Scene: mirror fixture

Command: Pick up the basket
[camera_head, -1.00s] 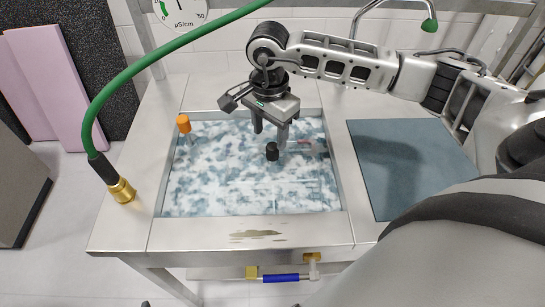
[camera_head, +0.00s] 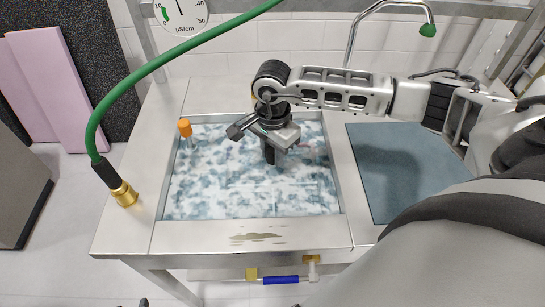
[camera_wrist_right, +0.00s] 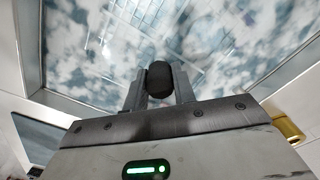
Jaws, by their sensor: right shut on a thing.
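The basket shows only as faint thin lines in the cloudy, blue-white filled basin (camera_head: 205,205); its outline is hard to make out. Its black knob-like grip (camera_wrist_right: 159,80) stands between the fingers in the right wrist view. My right gripper (camera_head: 269,160) points down over the middle of the basin in the head view, and its body hides most of the knob there. In the right wrist view, my right gripper (camera_wrist_right: 159,88) is shut with a finger on each side of the knob. My left gripper is not in view.
An orange-topped piece (camera_head: 185,127) stands at the basin's left rim. A green hose with a brass end (camera_head: 124,194) arches over the left deck. A blue-grey mat (camera_head: 385,165) lies to the right. A tap (camera_head: 428,30) hangs at the back right.

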